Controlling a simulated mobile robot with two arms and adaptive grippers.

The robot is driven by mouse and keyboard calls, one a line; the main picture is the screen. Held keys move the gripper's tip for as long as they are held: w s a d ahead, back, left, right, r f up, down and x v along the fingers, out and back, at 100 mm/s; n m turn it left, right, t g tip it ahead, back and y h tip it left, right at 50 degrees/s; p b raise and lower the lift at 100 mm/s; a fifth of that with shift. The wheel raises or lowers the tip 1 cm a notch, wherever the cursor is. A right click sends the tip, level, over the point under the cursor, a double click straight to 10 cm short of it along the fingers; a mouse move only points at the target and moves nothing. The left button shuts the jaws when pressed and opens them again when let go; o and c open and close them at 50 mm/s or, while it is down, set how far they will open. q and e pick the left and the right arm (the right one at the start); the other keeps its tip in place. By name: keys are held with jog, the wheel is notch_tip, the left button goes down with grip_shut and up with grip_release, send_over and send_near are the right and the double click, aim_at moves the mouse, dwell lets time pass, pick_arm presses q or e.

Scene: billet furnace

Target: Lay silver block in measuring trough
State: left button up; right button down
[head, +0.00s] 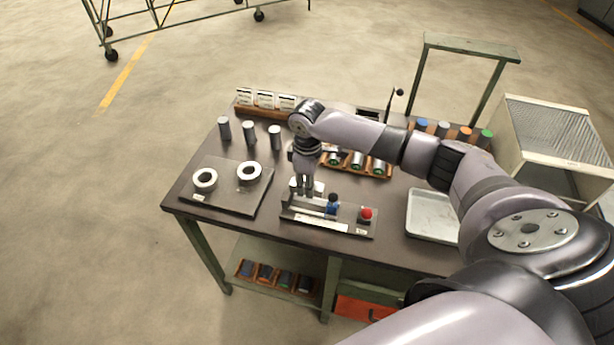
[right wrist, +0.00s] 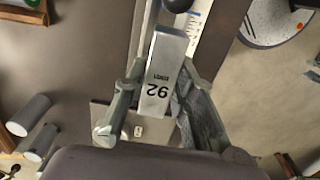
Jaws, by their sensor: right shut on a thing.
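The measuring trough (head: 318,222) stands at the front of the table, with a white scale strip, a blue slide with a dark knob (head: 333,200) and a red button (head: 366,213). My right gripper (head: 305,188) points down over its left part. In the right wrist view the gripper (right wrist: 163,95) is shut on the silver block (right wrist: 170,60), which has "92" printed on its face. The scale strip (right wrist: 200,28) and a dark knob show beyond the block. I cannot tell whether the block touches the trough floor. My left gripper is not in view.
A dark board with two pale rings (head: 205,179) lies left of the trough. Several grey cylinders (head: 249,133) stand behind it. A white tray (head: 432,232) lies to the right.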

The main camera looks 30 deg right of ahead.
aim_at(308, 207)
notch_tip(308, 207, down, 2)
jog(key=shift+w+d+b, duration=0.1)
jog(key=shift+b, duration=0.95)
notch_tip(308, 207, down, 2)
jog(key=b, duration=0.3)
jog(key=shift+f, duration=0.2)
jog(key=shift+f+b, duration=0.4)
jog(key=shift+f, duration=0.7)
jog(key=c, duration=1.2)
grip_release()
jog(key=shift+f, duration=0.15)
jog(key=shift+c, duration=0.2)
jog(key=shift+s, duration=0.2)
notch_tip(308, 207, up, 12)
jog(key=shift+r, duration=0.1)
